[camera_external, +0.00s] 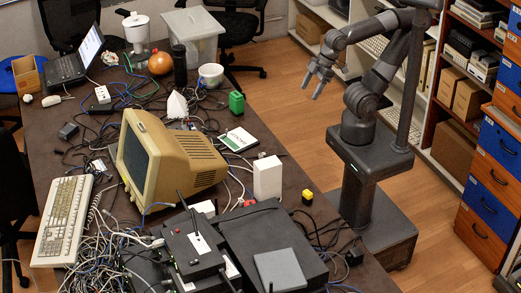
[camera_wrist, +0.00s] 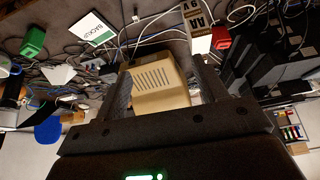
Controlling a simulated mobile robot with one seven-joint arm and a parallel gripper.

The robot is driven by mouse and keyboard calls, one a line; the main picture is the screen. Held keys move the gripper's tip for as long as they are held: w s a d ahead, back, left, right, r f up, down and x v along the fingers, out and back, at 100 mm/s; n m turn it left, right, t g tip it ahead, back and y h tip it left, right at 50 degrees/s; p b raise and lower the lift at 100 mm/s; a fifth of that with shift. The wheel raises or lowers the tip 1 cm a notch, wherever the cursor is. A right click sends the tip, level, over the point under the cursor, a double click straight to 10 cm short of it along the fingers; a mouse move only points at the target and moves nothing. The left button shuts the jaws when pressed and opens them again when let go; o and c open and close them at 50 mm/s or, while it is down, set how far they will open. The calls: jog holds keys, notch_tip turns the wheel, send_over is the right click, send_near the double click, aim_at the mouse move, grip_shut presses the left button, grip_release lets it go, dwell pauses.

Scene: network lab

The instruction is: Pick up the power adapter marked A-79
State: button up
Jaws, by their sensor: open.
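A pale box (camera_wrist: 197,18) with large dark lettering is at the top of the wrist view, cut by the frame edge. The lettering is only partly legible, so I cannot confirm A-79. It appears to be the upright white box (camera_external: 267,177) right of the monitor in the external view, where no marking shows. My gripper (camera_external: 312,88) is open and empty, high above the floor beyond the table's right edge, well apart from the box. In the wrist view its fingers (camera_wrist: 164,88) stand apart, with the monitor visible far behind them.
The beige monitor (camera_external: 172,157) stands left of the white box. A red item (camera_wrist: 222,39) and cables lie close to the box. A yellow-black block (camera_external: 307,197) and black equipment (camera_external: 272,243) are nearby. A green box (camera_external: 236,102) and a book (camera_external: 235,140) lie along the table edge.

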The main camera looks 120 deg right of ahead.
jog(key=w+a+r+g+y, duration=0.1)
jog(key=w+a+g, duration=0.1)
jog(key=w+a, duration=0.85)
jog(key=w+a+f+g, duration=0.1)
jog(key=w+a+f, duration=0.15)
jog(key=a, duration=0.55)
jog(key=w+a+f+g, duration=0.15)
jog(key=w+a, duration=0.25)
jog(key=a, duration=0.4)
jog(key=g+h, duration=0.1)
send_over(355, 252)
notch_tip(355, 252, down, 19)
jog(key=shift+s+f, duration=0.1)
jog(key=shift+s, duration=0.05)
notch_tip(355, 252, down, 10)
jog(key=shift+f, duration=0.2)
